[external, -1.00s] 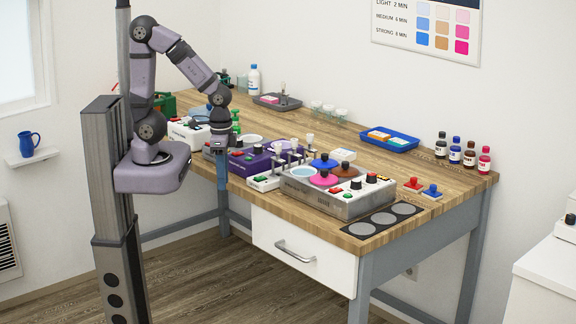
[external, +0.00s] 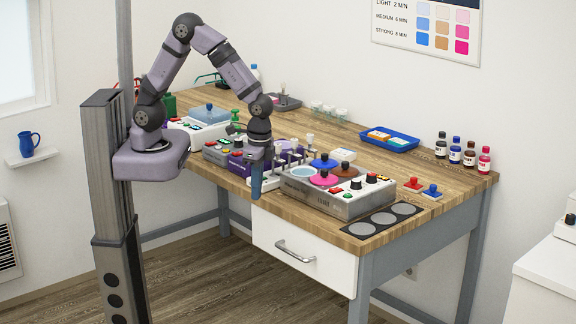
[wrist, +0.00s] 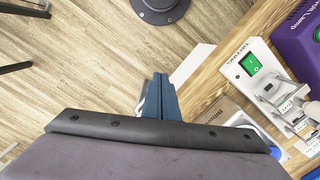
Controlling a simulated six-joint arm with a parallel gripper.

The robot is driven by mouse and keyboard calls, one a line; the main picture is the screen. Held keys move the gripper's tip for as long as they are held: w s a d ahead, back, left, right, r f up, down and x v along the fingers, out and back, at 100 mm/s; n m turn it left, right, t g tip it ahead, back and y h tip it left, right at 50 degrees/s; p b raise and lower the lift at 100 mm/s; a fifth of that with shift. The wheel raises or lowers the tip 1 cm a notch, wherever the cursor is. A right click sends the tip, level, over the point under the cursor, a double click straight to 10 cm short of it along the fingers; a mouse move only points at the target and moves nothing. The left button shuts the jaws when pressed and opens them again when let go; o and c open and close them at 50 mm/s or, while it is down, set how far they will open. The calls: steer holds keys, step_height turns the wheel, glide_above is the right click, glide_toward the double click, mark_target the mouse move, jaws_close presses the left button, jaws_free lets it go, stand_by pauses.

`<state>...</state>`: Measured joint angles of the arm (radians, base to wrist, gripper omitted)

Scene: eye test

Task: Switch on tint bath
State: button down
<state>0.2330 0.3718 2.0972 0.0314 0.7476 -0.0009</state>
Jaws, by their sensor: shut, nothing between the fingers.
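A grey unit with several coloured round wells (external: 345,208), which looks like the tint bath, stands at the front of the bench, with black knobs and small red and green switches on top. Its label is too small to read in the external view. My gripper (external: 256,194) points down at the bench's front edge, left of this unit and apart from it. Its blue fingers are shut and empty; they also show in the wrist view (wrist: 158,85), over the floor beside the bench edge.
A white switch box with a green rocker (wrist: 250,65) lies right of my fingers, with a purple unit (wrist: 300,38) beyond. A white drawer (external: 303,250) hangs under the bench. A blue tray (external: 389,146) and several bottles (external: 455,156) stand farther back.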

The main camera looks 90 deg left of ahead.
steer(key=w+d+r+n+t, duration=0.1)
steer(key=w+d+r, duration=0.25)
steer(key=w, duration=0.45)
steer(key=w+d+r+n+t, duration=0.15)
steer(key=w+r, duration=0.25)
steer(key=w, duration=0.5)
steer(key=w+a+r+n+y, duration=0.1)
steer(key=w+a+r+n, duration=0.1)
steer(key=r+n, duration=0.7)
steer(key=shift+w+r+y+p, duration=0.35)
steer(key=shift+w+r, duration=0.15)
steer(key=shift+r, duration=0.45)
steer(key=shift+f+n, duration=0.15)
steer(key=shift+n, duration=0.1)
steer(key=p, duration=0.5)
glide_above(333, 189)
steer(key=f, duration=1.2)
steer(key=shift+s+d+f, duration=0.1)
steer(key=shift+s+d, duration=0.2)
steer(key=shift+f, duration=0.65)
